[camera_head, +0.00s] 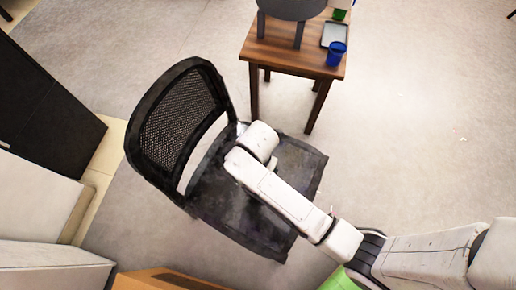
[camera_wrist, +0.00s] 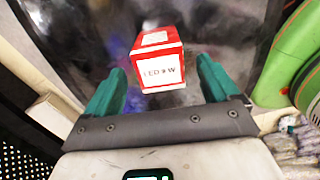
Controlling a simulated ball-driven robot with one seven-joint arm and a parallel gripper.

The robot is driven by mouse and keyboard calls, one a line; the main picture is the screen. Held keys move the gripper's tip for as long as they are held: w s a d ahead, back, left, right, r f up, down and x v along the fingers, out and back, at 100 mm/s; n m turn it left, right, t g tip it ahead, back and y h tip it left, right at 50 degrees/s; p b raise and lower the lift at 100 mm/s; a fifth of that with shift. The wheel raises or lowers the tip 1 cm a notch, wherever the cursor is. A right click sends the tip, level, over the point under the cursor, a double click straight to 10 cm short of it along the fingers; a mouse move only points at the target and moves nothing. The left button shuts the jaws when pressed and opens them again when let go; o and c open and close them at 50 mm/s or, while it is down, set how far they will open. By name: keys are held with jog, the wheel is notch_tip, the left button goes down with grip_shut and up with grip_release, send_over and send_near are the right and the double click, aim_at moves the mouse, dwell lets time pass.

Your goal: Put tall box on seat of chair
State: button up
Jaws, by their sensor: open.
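The black chair stands left of centre in the head view, with a mesh back (camera_head: 178,120) and a dark flat seat (camera_head: 292,165). My arm reaches over the seat, and its end hides my gripper and the box there. In the wrist view my gripper (camera_wrist: 160,73) is open, with two green fingers. The red and white box (camera_wrist: 163,72), with lettering on its front, shows between and just beyond the fingertips, with gaps on both sides. The dark seat surface (camera_wrist: 215,25) lies behind it. The box appears upright on the seat, though its base contact is unclear.
A wooden table (camera_head: 272,52) behind the chair holds a blue cup (camera_head: 336,54), a grey tray (camera_head: 336,34) and a round grey stool-like object (camera_head: 291,9). A green object (camera_head: 341,281) is at the bottom. Boxes stand at left. The floor at right is clear.

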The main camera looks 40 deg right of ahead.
notch_tip(320, 180, up, 7)
jog(key=shift+r+p, duration=0.15)
jog(key=shift+p, duration=0.6)
jog(key=s+d+r+m, duration=0.1)
jog(key=s+d+m, duration=0.2)
jog(key=m, duration=0.4)
jog(key=s+d+r+m, duration=0.1)
jog(key=s+d+m, duration=0.2)
jog(key=s+m, duration=0.3)
jog(key=s+d+r+m+t, duration=0.1)
jog(key=s+d+r+m, duration=0.1)
jog(key=m, duration=0.8)
jog(key=shift+s+d, duration=0.55)
jog(key=shift+s, duration=0.65)
